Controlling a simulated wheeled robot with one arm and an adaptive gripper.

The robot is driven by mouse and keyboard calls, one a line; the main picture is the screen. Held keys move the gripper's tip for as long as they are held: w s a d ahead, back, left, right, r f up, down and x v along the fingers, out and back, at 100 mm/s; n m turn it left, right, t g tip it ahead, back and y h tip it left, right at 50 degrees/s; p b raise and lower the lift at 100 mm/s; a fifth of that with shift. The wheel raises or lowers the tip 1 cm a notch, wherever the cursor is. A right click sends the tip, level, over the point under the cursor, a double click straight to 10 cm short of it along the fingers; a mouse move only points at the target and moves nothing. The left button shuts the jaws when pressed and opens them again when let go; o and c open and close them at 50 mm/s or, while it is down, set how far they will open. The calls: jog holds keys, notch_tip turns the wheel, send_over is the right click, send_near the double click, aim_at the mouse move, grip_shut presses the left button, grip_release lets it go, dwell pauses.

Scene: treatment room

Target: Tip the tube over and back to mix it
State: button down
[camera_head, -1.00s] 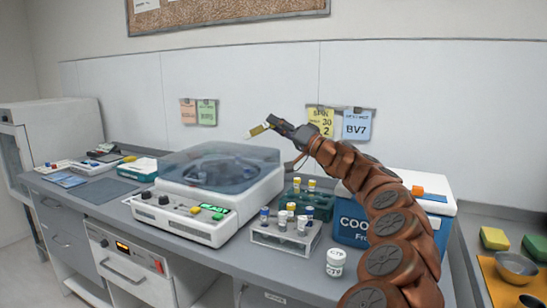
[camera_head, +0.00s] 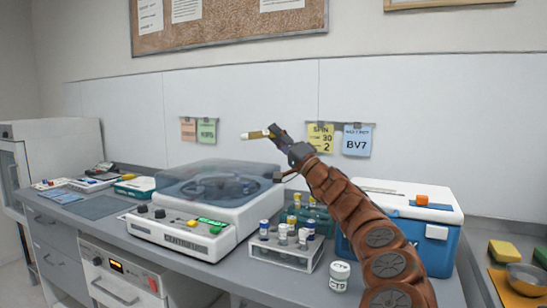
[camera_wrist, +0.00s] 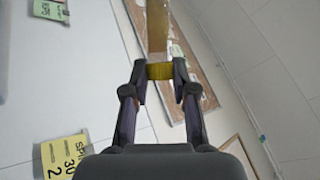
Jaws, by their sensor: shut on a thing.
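My gripper (camera_head: 270,133) is raised in the air above the bench, in front of the white wall panel. It is shut on a slim tube (camera_head: 251,135), which points out to the left and lies nearly level. In the wrist view, the fingers (camera_wrist: 160,75) pinch a yellow band (camera_wrist: 160,71) at the tube's near end. The pale, yellowish tube body (camera_wrist: 157,30) runs straight out from them to the top edge of the picture. The contents cannot be made out clearly.
Below stand a lidded centrifuge (camera_head: 180,233), a white rack (camera_head: 262,252) with several tubes, and a green rack (camera_head: 325,226) behind it. The air around the tube is clear.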

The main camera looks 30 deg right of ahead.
jog(key=n+g+h+p, duration=0.1)
jog(key=n+g+p, duration=0.3)
jog(key=n+g, duration=0.2)
jog(key=n+g+h+p, duration=0.2)
jog(key=n+g+p, duration=0.3)
jog(key=n+g, duration=0.1)
dwell(0.7)
